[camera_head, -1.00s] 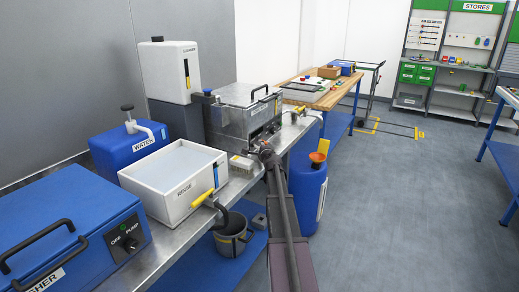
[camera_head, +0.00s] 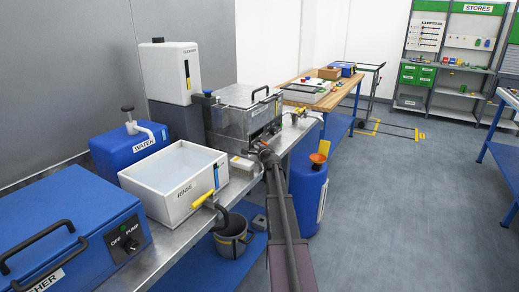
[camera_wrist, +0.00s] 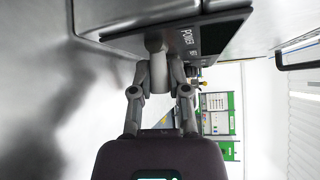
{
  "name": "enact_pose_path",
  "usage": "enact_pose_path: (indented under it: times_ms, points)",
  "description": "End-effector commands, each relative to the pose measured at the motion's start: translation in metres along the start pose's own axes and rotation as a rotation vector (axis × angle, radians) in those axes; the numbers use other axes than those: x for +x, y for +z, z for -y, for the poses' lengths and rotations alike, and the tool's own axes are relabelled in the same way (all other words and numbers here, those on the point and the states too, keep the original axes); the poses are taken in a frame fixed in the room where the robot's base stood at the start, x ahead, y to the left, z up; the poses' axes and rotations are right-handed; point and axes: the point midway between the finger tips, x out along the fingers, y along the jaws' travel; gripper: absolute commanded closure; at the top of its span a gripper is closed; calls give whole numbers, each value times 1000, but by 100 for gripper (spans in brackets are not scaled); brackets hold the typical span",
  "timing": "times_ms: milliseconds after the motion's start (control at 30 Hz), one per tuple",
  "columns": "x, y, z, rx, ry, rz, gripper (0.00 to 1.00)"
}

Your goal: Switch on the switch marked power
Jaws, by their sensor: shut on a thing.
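The steel box (camera_head: 228,121) with a dark front panel stands on the bench in the head view. In the wrist view its dark panel (camera_wrist: 213,37) carries the word POWER, turned sideways, beside a pale grey round switch knob (camera_wrist: 155,43). My gripper (camera_wrist: 157,68) is at this knob, with its fingers closed on it from both sides. In the head view my gripper (camera_head: 263,147) is at the front of the box, and my arm hides part of the panel. The knob's on or off position cannot be told.
A white RINSE tray (camera_head: 183,207) with a yellow-handled tap, a blue WATER tank (camera_head: 112,157) and a blue washer (camera_head: 120,215) share the bench. A blue drum (camera_head: 307,188) with an orange funnel stands right of my arm. Open floor lies farther right.

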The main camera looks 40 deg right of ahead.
Motion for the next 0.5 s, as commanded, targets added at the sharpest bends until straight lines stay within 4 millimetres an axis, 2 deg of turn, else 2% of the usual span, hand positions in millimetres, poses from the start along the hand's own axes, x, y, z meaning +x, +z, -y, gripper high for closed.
enact_pose_path:
  times_ms: [500]
  points:
    - [1, 0, 7, -72, 69, -26, 100]
